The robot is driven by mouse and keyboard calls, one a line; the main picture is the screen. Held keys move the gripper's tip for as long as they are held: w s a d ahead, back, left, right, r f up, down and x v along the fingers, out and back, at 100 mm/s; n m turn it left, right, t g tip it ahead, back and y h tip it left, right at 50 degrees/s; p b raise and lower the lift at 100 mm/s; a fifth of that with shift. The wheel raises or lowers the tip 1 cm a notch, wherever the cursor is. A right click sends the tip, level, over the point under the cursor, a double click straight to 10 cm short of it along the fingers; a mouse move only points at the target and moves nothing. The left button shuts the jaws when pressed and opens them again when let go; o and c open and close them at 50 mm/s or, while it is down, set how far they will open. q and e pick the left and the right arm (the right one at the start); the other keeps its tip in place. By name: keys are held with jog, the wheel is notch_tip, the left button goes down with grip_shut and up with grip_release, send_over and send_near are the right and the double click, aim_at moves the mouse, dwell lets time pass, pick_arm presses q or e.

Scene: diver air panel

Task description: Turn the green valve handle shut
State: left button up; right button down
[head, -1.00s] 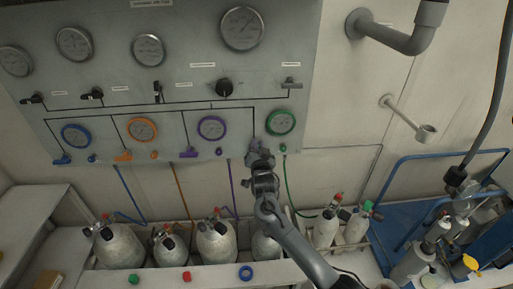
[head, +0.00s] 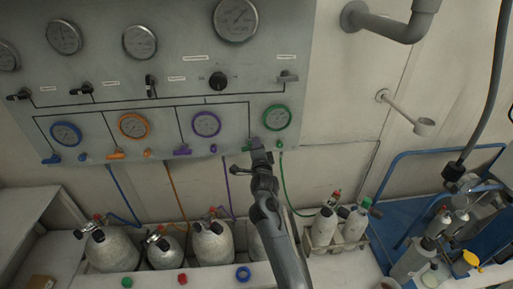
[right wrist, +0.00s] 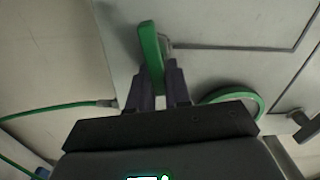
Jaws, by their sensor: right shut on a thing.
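The green valve handle (right wrist: 151,55) shows in the right wrist view as a flat green lever standing between my right gripper's fingers. My right gripper (right wrist: 159,92) is shut on it, with the lever's far end sticking out beyond the fingertips. In the head view my right gripper (head: 257,146) is at the panel's lower right edge, just left of and below the green-rimmed gauge (head: 277,118). There the gripper mostly hides the handle, so its angle is hard to tell. My left gripper is not in view.
Blue (head: 51,159), orange (head: 116,155) and purple (head: 183,151) valve handles line the panel's lower edge to the left. A green hose (head: 286,186) hangs right of my arm. Several gas cylinders (head: 213,242) stand below. A grey pipe (head: 385,24) juts out at upper right.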

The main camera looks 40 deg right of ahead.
jog(key=shift+f+m, duration=0.3)
jog(key=shift+m, duration=0.5)
jog(key=shift+b, duration=0.35)
jog(key=shift+m, duration=0.3)
jog(key=c, duration=1.1)
grip_release()
jog(key=shift+c, duration=0.2)
